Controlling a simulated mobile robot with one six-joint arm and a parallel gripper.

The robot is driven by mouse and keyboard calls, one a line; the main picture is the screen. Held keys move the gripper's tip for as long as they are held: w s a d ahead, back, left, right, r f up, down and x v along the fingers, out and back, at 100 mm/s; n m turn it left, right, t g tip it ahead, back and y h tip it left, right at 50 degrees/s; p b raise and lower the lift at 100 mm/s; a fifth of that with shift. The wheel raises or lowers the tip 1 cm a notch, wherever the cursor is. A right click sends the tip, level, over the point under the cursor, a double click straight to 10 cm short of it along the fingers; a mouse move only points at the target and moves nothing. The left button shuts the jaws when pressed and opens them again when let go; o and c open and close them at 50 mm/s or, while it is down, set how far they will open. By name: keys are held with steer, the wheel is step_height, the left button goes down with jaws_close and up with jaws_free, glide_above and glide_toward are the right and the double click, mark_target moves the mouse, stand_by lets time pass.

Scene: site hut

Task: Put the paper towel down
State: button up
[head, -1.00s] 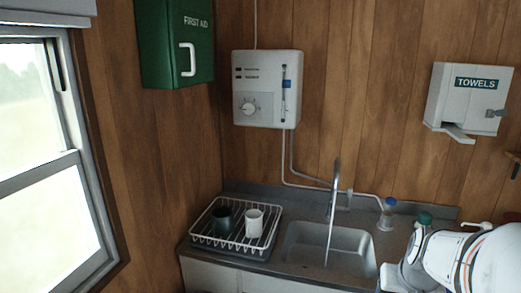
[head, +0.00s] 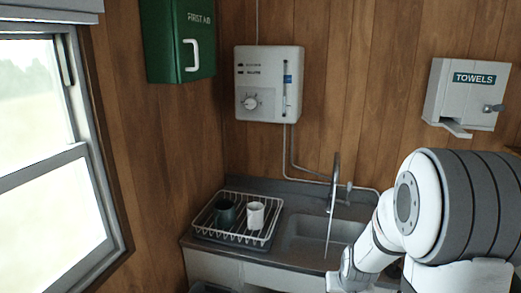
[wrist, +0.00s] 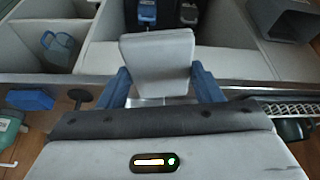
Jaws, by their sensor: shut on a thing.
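The paper towel (wrist: 156,58) is a pale grey-white, flat, squarish piece in the middle of the wrist view. My gripper (wrist: 161,82) has blue fingers on both sides of it and is shut on it. The towel is held out beyond the fingertips, and I cannot tell whether it touches anything behind it. In the head view my arm reaches down at the lower right; the fingers and the towel cannot be made out there.
The sink (head: 305,232) has a tall tap (head: 334,190). A dish rack (head: 207,234) with a dark mug (head: 225,213) and a white mug (head: 256,215) stands left of it. A towel dispenser (head: 466,95) hangs at right. The wrist view shows pale compartments and a blue container (wrist: 58,50).

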steer(key=w+a+f+n, duration=0.1)
steer(key=w+a+f, duration=0.1)
steer(key=a+f, duration=0.5)
step_height(320, 180, down, 3)
steer(key=shift+w+a+r+y, duration=0.1)
steer(key=shift+w+a+y, duration=0.2)
steer(key=shift+a, duration=0.1)
